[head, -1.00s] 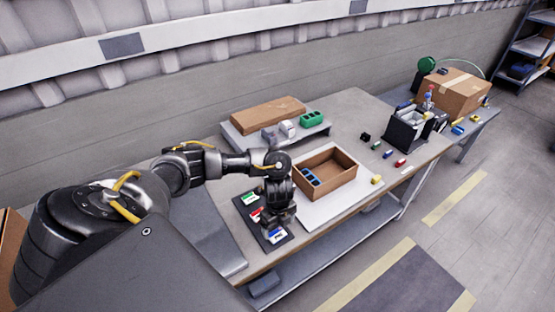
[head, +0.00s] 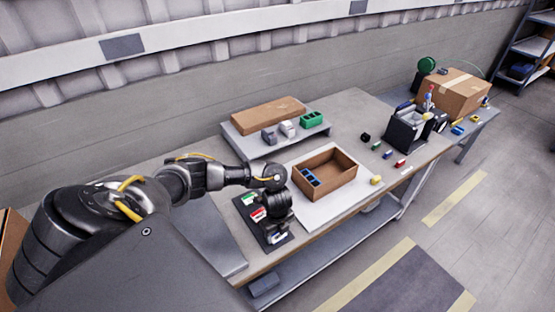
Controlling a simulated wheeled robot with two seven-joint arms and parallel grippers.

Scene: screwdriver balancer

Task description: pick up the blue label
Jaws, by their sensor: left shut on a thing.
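The blue label (head: 278,238) is a small white and blue piece at the front end of the dark mat (head: 289,238) on the table. My left gripper (head: 277,231) points down over it and is shut on it; the fingers hide part of it. I cannot tell whether it still touches the mat. A green label (head: 249,198) and a red label (head: 258,214) lie on the same mat, behind the gripper. My right gripper is not in view.
An open brown box (head: 345,193) with blue pieces inside stands on a white board (head: 308,221) to the right of the mat. A raised grey shelf (head: 258,149) with a flat carton stands behind. Small coloured pieces and a dark holder (head: 403,134) are further right.

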